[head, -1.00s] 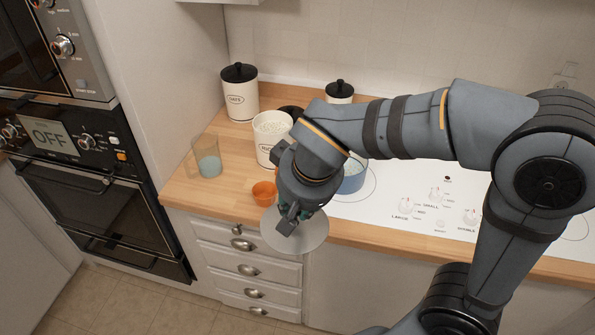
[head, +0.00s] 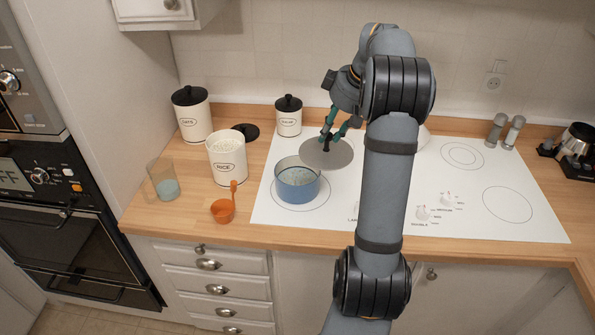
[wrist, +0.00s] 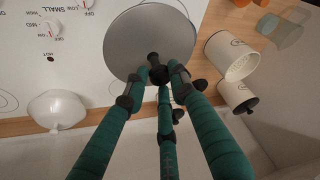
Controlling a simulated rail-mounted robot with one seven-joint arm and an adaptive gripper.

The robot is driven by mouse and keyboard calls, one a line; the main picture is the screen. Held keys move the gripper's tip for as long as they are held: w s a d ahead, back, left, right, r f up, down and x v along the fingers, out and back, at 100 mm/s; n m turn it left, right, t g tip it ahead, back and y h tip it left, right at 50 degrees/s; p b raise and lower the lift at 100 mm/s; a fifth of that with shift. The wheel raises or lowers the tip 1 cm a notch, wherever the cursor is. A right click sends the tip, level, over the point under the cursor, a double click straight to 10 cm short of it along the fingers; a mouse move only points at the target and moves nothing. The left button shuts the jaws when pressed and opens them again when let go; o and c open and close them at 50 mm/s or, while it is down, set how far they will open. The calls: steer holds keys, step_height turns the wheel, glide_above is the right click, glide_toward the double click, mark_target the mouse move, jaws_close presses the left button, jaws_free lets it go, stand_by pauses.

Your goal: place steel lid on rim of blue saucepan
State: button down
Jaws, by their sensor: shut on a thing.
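The steel lid (head: 327,155) is a flat grey disc with a black knob. My gripper (head: 328,138) is shut on the knob and holds the lid up over the white cooktop. The blue saucepan (head: 298,188) stands open on the left front burner with pale contents inside. In the head view the lid appears just behind and to the right of the pan, slightly overlapping its far right rim.
An orange measuring cup (head: 223,210), a glass (head: 163,182) and the rice canister (head: 227,160) stand left of the pan. More canisters stand behind. A rounded white object (wrist: 57,110) is on the other side of the lid.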

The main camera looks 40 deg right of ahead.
mark_target(300, 151)
steer(key=shift+s+d+r, duration=0.1)
steer(key=shift+s+d, duration=0.1)
steer(key=shift+d, duration=0.45)
steer(key=shift+s+d+r, duration=0.1)
steer(key=shift+s+d, duration=0.1)
steer(key=shift+d, duration=0.4)
steer(key=w+a+f+p, duration=0.3)
steer(key=w+a+f, duration=0.2)
steer(key=w+f, duration=0.4)
steer(key=shift+p+x, duration=0.35)
steer(key=shift+x, duration=0.7)
steer(key=shift+a, duration=0.2)
steer(key=shift+f, duration=0.15)
steer(key=c, duration=1.4)
jaws_free()
steer(key=shift+c, duration=0.2)
